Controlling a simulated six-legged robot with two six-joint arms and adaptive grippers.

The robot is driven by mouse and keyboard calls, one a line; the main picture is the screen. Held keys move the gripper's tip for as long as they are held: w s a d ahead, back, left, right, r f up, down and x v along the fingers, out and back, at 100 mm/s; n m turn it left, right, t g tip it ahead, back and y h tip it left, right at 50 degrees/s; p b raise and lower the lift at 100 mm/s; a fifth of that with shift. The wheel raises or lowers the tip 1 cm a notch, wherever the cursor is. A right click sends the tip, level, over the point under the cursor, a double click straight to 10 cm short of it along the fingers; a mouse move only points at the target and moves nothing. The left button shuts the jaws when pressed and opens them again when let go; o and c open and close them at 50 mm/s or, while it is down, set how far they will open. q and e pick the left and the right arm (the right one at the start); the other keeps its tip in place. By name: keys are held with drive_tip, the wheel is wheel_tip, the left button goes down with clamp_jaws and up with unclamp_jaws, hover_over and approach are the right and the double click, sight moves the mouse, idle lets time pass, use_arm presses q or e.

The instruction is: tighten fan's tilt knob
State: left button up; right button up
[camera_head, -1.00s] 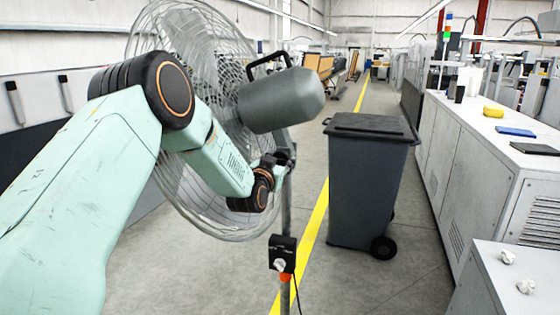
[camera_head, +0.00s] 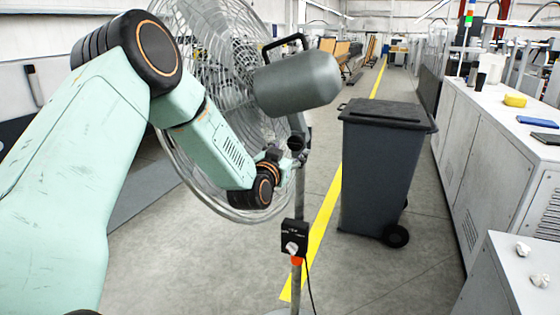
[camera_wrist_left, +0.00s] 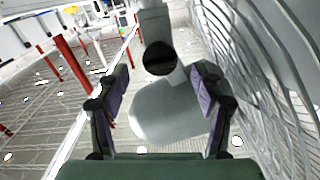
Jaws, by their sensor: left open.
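The fan's tilt knob (camera_head: 297,143) is a small dark round piece on the post below the grey motor housing (camera_head: 298,85). In the left wrist view the knob (camera_wrist_left: 160,58) shows as a dark disc beyond the fingers, roughly midway between them. The motor housing (camera_wrist_left: 165,120) fills the space behind it. My left gripper (camera_wrist_left: 162,80) is open, with nothing between its purple-padded fingers. In the head view my left wrist is just left of and below the knob, in front of the fan cage (camera_head: 205,60); its fingers are hard to make out there. My right gripper is not seen.
A black control box (camera_head: 294,238) with a cable sits on the fan post. A dark wheeled bin (camera_head: 378,175) stands right of the fan. A white cabinet row (camera_head: 470,150) lines the right side. The floor between bin and cabinets is clear.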

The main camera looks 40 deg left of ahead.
use_arm(q)
drive_tip(key=v, duration=0.6)
drive_tip(key=shift+s, duration=0.25)
drive_tip(key=shift+d, duration=0.1)
drive_tip(key=s+d+f+n+g+h+b, duration=0.1)
drive_tip(key=s+d+f+g+b, duration=0.25)
drive_tip(key=f, duration=0.65)
drive_tip(key=s+d+f+g+h+b, duration=0.1)
drive_tip(key=s+d+f+g+h, duration=0.15)
drive_tip(key=s+d+f, duration=0.55)
drive_tip(key=s+d+f+n+g+h+b, duration=0.1)
drive_tip(key=s+f+g+b, duration=0.2)
drive_tip(key=f, duration=0.8)
drive_tip(key=s+d+f+m+g+b, duration=0.1)
drive_tip(key=s+f+g+b, duration=0.3)
drive_tip(key=s+f, duration=0.6)
drive_tip(key=s+d+f+m+g+b, duration=0.1)
drive_tip(key=s+d+f+g+b, duration=0.2)
drive_tip(key=s+f, duration=0.8)
drive_tip(key=s+g+b, duration=0.1)
drive_tip(key=s, duration=0.5)
drive_tip(key=shift+s+d+f+g, duration=0.2)
drive_tip(key=shift+d+f+g, duration=0.1)
drive_tip(key=shift+d, duration=0.05)
